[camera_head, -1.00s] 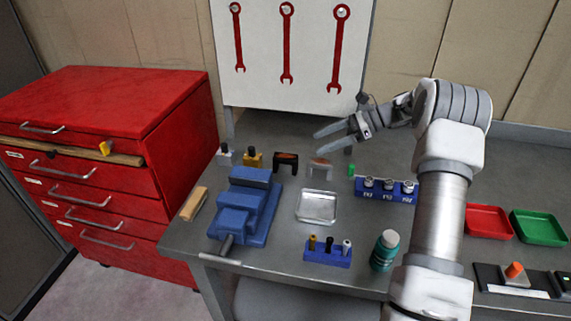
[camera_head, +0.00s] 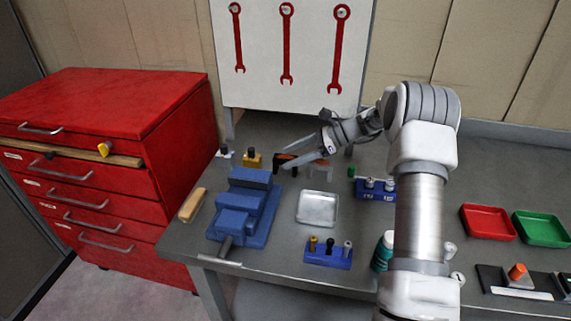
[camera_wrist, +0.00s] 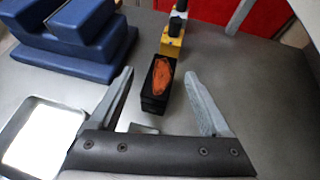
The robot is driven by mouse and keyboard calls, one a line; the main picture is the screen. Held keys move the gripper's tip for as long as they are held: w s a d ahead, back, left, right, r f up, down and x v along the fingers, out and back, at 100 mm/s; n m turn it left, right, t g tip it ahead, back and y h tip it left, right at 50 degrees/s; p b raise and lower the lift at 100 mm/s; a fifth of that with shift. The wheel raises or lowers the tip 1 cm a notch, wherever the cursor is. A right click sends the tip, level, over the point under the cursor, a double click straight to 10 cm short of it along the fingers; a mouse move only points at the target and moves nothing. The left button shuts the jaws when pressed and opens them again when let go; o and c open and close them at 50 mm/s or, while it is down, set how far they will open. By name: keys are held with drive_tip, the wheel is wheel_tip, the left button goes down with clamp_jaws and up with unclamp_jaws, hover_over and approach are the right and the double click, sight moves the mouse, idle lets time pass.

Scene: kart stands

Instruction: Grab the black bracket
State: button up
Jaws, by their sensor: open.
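The black bracket (camera_head: 281,160) stands on the grey bench behind the blue vise, its orange-brown top facing up. In the head view my gripper's fingers partly cover it. In the wrist view the black bracket (camera_wrist: 153,98) shows as a narrow black block with an orange patch. My gripper (camera_head: 285,158) is open and reaches in from the right. In the wrist view its two fingers (camera_wrist: 159,72) appear on either side of the bracket, with clear gaps. Whether the fingertips are down at bracket height is hard to tell.
A yellow block with a black knob (camera_head: 253,160) stands just beyond the bracket. The blue vise (camera_head: 246,205) is close in front. A grey bracket (camera_head: 319,172) sits under my gripper. A metal tray (camera_head: 317,208) and a blue socket rack (camera_head: 376,190) stand nearby.

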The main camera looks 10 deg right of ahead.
clamp_jaws()
idle(0.5)
